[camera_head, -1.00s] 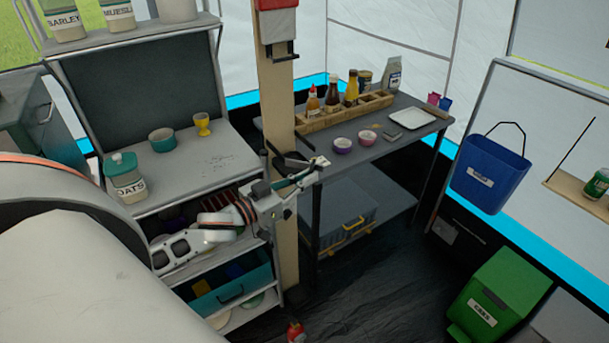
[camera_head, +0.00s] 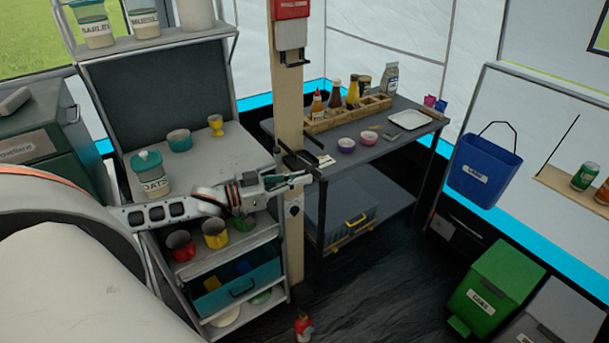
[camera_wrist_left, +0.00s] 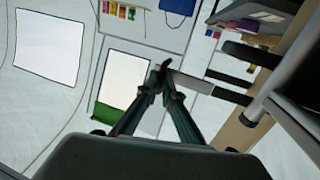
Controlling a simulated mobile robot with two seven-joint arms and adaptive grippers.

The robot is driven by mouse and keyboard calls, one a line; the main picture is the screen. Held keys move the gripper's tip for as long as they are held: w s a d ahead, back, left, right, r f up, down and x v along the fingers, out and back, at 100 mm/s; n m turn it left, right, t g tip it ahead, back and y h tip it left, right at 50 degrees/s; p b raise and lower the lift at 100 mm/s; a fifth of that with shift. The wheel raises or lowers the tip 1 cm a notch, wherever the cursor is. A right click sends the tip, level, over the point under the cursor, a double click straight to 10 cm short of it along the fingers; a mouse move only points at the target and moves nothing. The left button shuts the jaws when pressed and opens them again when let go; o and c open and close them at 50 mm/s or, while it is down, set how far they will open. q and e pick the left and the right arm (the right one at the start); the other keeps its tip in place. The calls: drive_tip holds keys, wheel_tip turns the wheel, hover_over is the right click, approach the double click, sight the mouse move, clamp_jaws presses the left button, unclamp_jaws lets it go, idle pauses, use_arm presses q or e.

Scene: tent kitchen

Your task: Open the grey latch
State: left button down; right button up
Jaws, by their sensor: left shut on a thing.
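My left gripper (camera_head: 306,178) is at the wooden post beside the shelf unit in the head view. Its fingers (camera_wrist_left: 160,76) are closed together in the left wrist view. A flat pale grey strip (camera_wrist_left: 192,83) with a dark end runs from the fingertips toward the post. It looks like the grey latch, though its shape is partly hidden by the fingers. Other dark bars (camera_wrist_left: 250,55) stick out from the post near it. In the head view dark pieces (camera_head: 296,160) show on the post just above the gripper. My right gripper is not in view.
The wooden post (camera_head: 288,105) stands between the shelf unit (camera_head: 250,140) and the dark side table (camera_head: 380,140). The shelf holds jars, cups and mugs. A blue bucket (camera_head: 484,165) hangs at the right, above a green bin (camera_head: 495,290). The dark floor (camera_head: 390,270) between is open.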

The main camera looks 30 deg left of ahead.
use_arm(q)
drive_tip(key=shift+s+a+r+p, duration=0.1)
drive_tip(key=shift+a+p, duration=0.1)
drive_tip(key=shift+a, duration=0.25)
drive_tip(key=shift+a+r+p, duration=0.1)
drive_tip(key=shift+a+p, duration=0.05)
drive_tip(key=shift+a, duration=0.25)
drive_tip(key=c, duration=2.4)
unclamp_jaws()
drive_tip(key=shift+o, duration=0.9)
drive_tip(key=shift+a+f, duration=0.1)
drive_tip(key=shift+f, duration=0.1)
drive_tip(key=shift+d, duration=0.2)
drive_tip(key=v, duration=0.7)
drive_tip(key=shift+s, duration=0.3)
